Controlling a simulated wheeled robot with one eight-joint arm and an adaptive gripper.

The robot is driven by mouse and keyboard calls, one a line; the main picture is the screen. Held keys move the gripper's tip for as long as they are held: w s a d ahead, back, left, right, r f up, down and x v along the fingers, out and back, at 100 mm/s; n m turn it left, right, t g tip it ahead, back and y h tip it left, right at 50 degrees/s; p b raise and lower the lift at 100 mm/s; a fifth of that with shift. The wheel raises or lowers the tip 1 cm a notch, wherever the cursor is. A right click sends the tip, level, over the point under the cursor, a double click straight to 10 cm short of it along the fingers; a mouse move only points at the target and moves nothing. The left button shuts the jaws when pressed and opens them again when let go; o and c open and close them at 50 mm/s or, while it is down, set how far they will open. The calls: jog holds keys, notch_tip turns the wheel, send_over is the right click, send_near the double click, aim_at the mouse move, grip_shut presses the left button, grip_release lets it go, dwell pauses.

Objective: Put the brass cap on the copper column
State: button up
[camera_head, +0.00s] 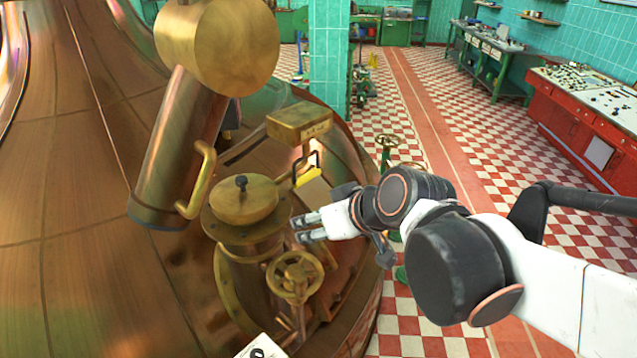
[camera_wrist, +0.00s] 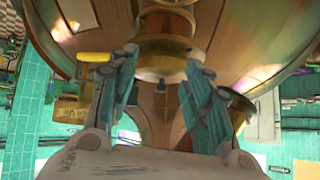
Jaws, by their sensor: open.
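A round brass cap (camera_head: 245,199) with a small dark knob sits on a short flanged column (camera_head: 238,273) in the middle of the head view. A copper column (camera_head: 172,140) with a brass side handle leans to its left, with a large brass drum-shaped end (camera_head: 215,45) at its top. My gripper (camera_head: 308,227) is open and empty, just right of the flanged column, with its fingers pointing left. In the wrist view, my open gripper (camera_wrist: 161,58) faces a brass, spool-shaped fitting (camera_wrist: 160,68). Whether the fingers touch it I cannot tell.
A brass handwheel (camera_head: 294,276) stands just below my fingers. A brass box (camera_head: 299,123) on a post and a yellow piece (camera_head: 308,178) are above them. The large curved copper kettle (camera_head: 70,180) fills the left. Checkered floor (camera_head: 470,130) is open behind my arm.

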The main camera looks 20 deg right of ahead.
jog(key=s+d+f+m+g+h, duration=0.1)
jog(key=s+d+m+h, duration=0.2)
jog(key=s+d, duration=0.4)
jog(key=shift+s+d+f+g+h, duration=0.15)
jog(key=shift+s+f+g+h, duration=0.25)
jog(key=shift+s, duration=0.5)
jog(key=shift+r, duration=0.15)
dwell(1.2)
